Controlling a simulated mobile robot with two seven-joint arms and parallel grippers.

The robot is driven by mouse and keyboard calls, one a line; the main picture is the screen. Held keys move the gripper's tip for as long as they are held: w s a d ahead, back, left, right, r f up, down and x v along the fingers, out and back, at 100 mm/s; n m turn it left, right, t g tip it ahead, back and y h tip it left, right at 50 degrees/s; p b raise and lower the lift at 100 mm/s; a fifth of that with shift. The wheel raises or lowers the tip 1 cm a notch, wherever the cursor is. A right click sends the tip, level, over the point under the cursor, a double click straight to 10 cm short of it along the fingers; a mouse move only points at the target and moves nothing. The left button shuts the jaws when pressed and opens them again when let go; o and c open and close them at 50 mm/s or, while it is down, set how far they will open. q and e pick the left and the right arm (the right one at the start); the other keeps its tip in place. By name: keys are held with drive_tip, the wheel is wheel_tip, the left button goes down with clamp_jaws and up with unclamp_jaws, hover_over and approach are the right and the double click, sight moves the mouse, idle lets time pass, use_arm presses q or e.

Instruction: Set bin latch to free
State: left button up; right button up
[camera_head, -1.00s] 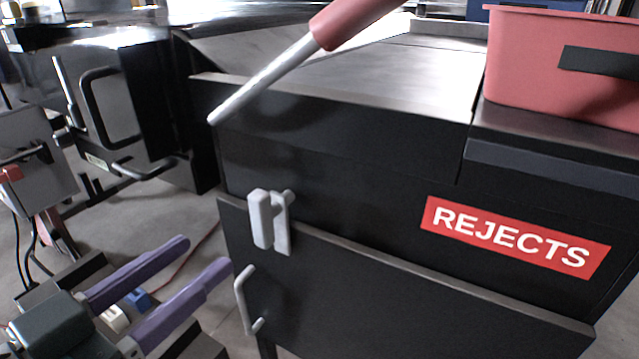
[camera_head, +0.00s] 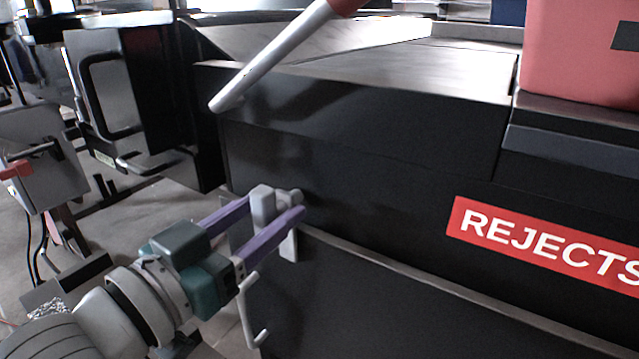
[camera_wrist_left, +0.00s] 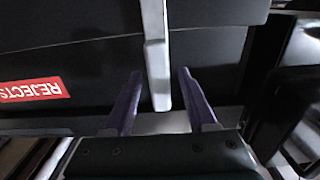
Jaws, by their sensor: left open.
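The bin latch (camera_head: 263,207) is a light grey block with a grey plate beside it, at the top edge of the black bin door (camera_head: 380,310). My left gripper (camera_head: 272,209) is open, with its purple fingers on either side of the latch block. In the left wrist view, a pale grey bar of the latch (camera_wrist_left: 158,75) stands between the spread fingers (camera_wrist_left: 160,74), with a visible gap to each. Part of the latch is hidden behind the near finger in the head view. My right gripper is not in view.
A pale bent handle (camera_head: 250,312) on the door sits just below my left fingers. A metal lever (camera_head: 270,60) with a red grip slants above. A red REJECTS label (camera_head: 545,240) and a red bin (camera_head: 580,55) are at right. A grey box (camera_head: 40,160) stands at left.

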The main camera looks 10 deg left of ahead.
use_arm(q)
drive_tip(key=shift+c, duration=0.3)
clamp_jaws()
idle(1.1)
